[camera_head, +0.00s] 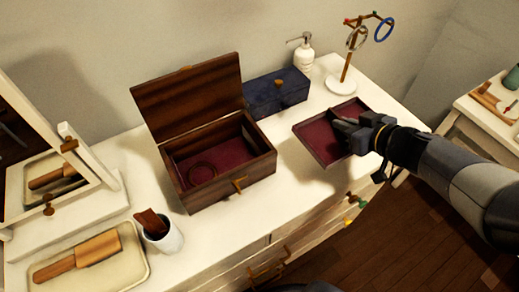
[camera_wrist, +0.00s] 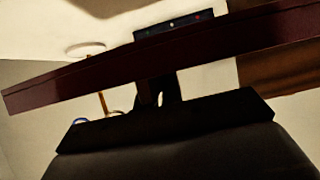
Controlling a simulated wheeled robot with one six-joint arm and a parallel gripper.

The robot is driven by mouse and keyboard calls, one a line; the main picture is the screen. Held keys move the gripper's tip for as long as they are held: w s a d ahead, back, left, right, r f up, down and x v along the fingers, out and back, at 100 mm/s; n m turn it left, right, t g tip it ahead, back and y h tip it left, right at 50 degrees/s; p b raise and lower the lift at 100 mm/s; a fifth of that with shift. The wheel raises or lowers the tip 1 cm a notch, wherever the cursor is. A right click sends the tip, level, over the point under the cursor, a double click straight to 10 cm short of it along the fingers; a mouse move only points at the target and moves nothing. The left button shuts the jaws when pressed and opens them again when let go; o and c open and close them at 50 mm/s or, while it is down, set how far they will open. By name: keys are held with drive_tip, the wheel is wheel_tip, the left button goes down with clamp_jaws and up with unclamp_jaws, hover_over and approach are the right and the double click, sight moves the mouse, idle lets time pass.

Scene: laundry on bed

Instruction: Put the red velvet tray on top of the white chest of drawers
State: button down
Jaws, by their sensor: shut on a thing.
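The red velvet tray (camera_head: 316,138), a shallow wooden tray with a dark red lining, is at the right part of the white chest of drawers (camera_head: 300,190). My gripper (camera_head: 348,130) reaches in from the right and is shut on the tray's right side. The tray looks roughly level over the chest top; I cannot tell whether it touches it. In the wrist view the tray (camera_wrist: 80,82) spans the picture as a dark red bar, with my gripper (camera_wrist: 158,88) below it, its fingertips mostly hidden.
An open wooden box (camera_head: 228,170) with a bracelet inside stands left of the tray. A dark blue box (camera_head: 276,92), a white bottle (camera_head: 303,55) and a ring stand (camera_head: 341,86) stand behind. A mirror, a cup and a brush tray fill the left. Chest top in front is clear.

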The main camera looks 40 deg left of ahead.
wheel_tip(320, 180, down, 10)
drive_tip(key=b, duration=0.4)
idle(0.3)
drive_tip(key=shift+f+b, duration=0.15)
drive_tip(key=shift+b, duration=0.2)
drive_tip(key=c, duration=1.6)
unclamp_jaws()
drive_tip(key=shift+o, duration=0.2)
drive_tip(key=shift+r, duration=0.2)
drive_tip(key=p+v, duration=0.3)
drive_tip(key=v, duration=0.9)
